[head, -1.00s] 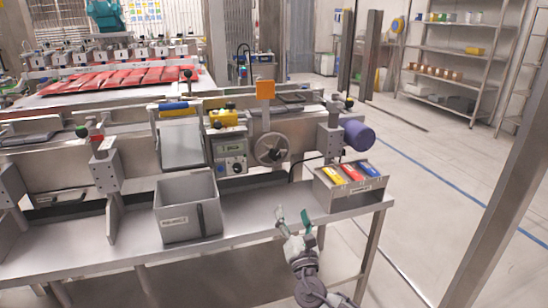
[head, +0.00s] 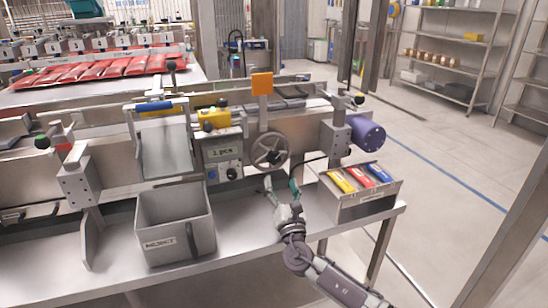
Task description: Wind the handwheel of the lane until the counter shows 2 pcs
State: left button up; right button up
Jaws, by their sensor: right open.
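The handwheel (head: 256,158) is a grey spoked wheel on the front of the lane, with a dark part near its hub. The counter (head: 222,152) is a small display on the grey box left of the wheel. It seems to read 1 pcs, in small print. My right gripper (head: 281,185) is open and empty, its green-tipped fingers pointing up just below the handwheel. It looks apart from the wheel, though the depth gap is hard to judge. My left gripper is not in view.
A grey reject bin (head: 175,225) stands on the bench at the left. A tray (head: 362,207) with yellow, red and blue items stands right of my gripper. A purple motor (head: 367,134) juts out above it. An orange plate (head: 262,84) rises above the wheel.

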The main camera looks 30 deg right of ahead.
aim_at(275, 160)
jog(key=x, duration=0.9)
jog(key=shift+w, duration=0.1)
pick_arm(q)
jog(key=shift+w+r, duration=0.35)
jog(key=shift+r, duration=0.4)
pick_arm(e)
jog(key=shift+w+d, duration=0.15)
jog(key=shift+w, duration=0.1)
jog(key=shift+c, duration=0.3)
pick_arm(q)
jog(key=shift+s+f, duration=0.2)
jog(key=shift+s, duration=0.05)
pick_arm(e)
jog(key=c, duration=1.1)
